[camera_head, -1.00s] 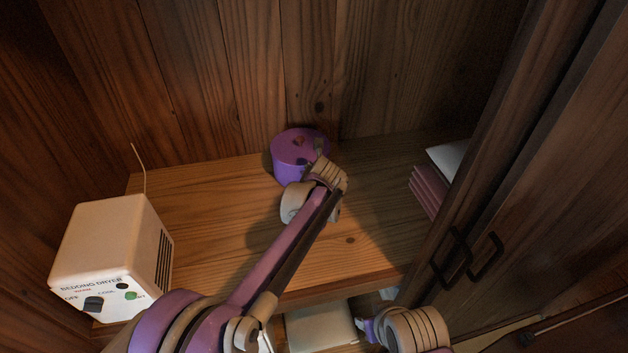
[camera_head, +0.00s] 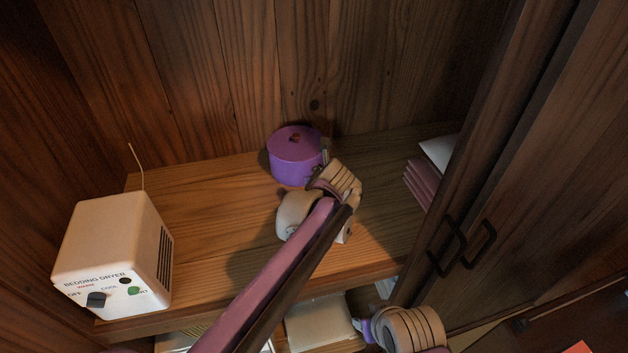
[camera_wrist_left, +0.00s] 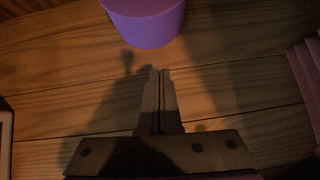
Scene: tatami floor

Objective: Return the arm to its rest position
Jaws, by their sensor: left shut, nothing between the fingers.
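My left arm (camera_head: 290,265) reaches from the bottom of the head view over the wooden shelf (camera_head: 205,225). My left gripper (camera_head: 325,155) is mostly hidden behind its own wrist, close to a purple round tin (camera_head: 294,165). In the left wrist view the two fingers (camera_wrist_left: 160,75) lie together, shut with nothing between them. The tin (camera_wrist_left: 150,22) stands ahead of the fingertips, with a strip of bare shelf between.
A white bedding dryer (camera_head: 115,250) stands at the shelf's left front. Folded pink and white cloths (camera_head: 428,175) lie at the right, beside the dark cabinet door (camera_head: 520,180). A lower shelf holds a pale flat item (camera_head: 320,325).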

